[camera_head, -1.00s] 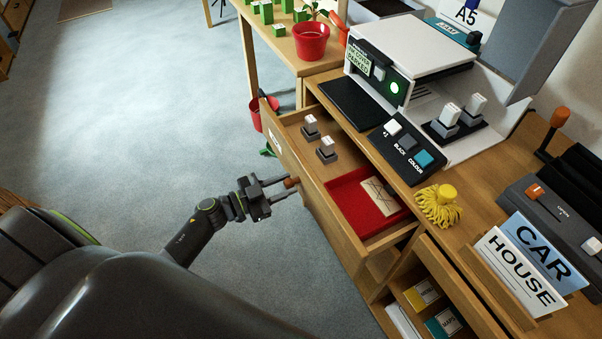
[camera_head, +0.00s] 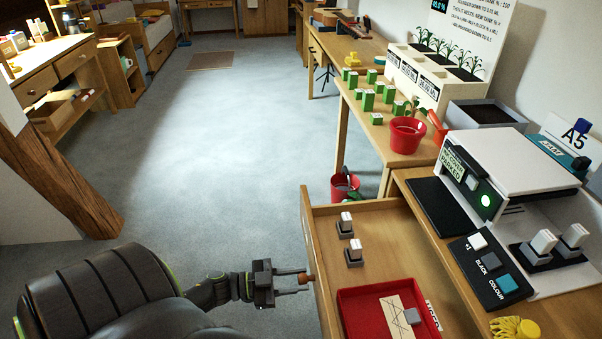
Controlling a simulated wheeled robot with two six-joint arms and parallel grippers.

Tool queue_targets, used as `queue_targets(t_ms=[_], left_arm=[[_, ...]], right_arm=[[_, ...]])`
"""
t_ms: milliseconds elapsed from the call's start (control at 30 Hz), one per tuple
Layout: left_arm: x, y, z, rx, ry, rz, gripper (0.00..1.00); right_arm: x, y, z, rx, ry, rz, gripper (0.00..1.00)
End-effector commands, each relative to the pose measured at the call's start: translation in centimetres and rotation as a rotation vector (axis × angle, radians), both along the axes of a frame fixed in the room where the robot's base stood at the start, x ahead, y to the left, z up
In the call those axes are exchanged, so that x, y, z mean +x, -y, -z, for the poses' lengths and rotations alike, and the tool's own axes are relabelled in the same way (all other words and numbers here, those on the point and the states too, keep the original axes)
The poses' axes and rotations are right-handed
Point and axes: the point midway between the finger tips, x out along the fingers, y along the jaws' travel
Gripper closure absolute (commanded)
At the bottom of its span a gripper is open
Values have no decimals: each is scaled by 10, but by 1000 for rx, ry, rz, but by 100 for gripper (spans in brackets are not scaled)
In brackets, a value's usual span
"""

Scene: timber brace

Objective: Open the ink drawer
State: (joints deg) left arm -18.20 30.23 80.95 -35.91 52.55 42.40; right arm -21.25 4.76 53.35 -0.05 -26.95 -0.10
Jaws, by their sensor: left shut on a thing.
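The wooden ink drawer (camera_head: 385,227) is pulled out from the desk, with its inside showing. Two grey-and-white cartridges (camera_head: 346,224) (camera_head: 353,253) stand in its far part. A red tray (camera_head: 360,310) in its near part holds a tan card (camera_head: 397,316) with dark lines and a small grey block (camera_head: 412,316). My left gripper (camera_head: 304,280) is shut on the brown knob (camera_head: 309,278) on the drawer's front. The near end of the drawer is cut off by the frame. My right gripper is not in view.
On the desk stands a white printer (camera_head: 485,150) with a lit green button and a black-and-teal button panel (camera_head: 490,270). A red pot (camera_head: 407,136) stands on the table behind. A timber post (camera_head: 60,175) leans at the left. The floor (camera_head: 220,150) between is clear.

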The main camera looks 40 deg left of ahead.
Motion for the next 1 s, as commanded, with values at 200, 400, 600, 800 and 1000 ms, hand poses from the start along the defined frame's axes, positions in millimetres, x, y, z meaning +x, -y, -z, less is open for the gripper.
queue_targets(t_ms=[200, 400, 600, 800, 1000], left_arm=[[0, 0, 0, -1, 1, 2, 100], [0, 0, 0, 0, 1, 1, 48], [0, 0, 0, 0, 1, 1, 48], [0, 0, 0, 0, 0, 0, 48], [-15, -11, 2, 3, -3, 1, 48]], right_arm=[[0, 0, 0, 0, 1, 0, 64], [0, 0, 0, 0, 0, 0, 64], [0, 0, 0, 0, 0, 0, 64], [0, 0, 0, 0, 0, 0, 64], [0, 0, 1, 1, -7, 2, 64]])
